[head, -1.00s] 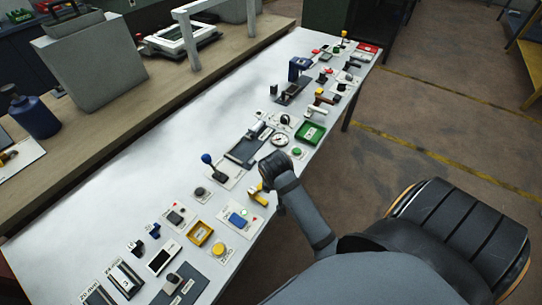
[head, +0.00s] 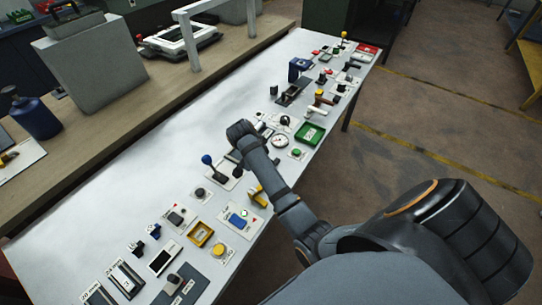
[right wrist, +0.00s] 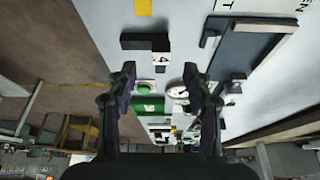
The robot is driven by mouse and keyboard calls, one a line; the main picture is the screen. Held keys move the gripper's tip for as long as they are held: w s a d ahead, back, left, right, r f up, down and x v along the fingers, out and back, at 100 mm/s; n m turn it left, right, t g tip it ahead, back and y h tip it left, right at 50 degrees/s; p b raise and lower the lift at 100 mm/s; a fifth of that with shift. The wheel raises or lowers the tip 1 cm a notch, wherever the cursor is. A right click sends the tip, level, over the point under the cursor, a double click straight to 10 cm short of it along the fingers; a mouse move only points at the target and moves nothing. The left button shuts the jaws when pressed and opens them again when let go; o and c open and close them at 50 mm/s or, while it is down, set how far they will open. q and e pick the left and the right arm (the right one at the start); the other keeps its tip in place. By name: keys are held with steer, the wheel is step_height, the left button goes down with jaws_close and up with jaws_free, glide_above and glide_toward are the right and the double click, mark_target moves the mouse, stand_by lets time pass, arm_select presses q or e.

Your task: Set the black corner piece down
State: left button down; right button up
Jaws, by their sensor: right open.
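My right gripper (right wrist: 160,74) is open, with its two dark fingers apart and nothing clearly held between them. In the head view the right arm reaches over the table, and its end (head: 241,131) is above the middle of the panel row. A black angular piece (right wrist: 140,41), which looks like the corner piece, shows beyond the fingertips in the right wrist view, beside a white label with a dark mark. I cannot tell whether it touches the surface. I cannot pick it out in the head view. My left gripper is not in view.
The white table (head: 130,160) carries a row of controls along its right side. A blue-knobbed lever (head: 208,161), a round gauge (head: 279,141) and a green tray (head: 309,134) are near the arm. The table's left part is bare.

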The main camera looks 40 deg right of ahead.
steer(key=p+x, duration=0.1)
steer(key=x, duration=0.4)
steer(key=shift+w+d+f, duration=0.1)
steer(key=shift+d, duration=0.05)
jaws_close()
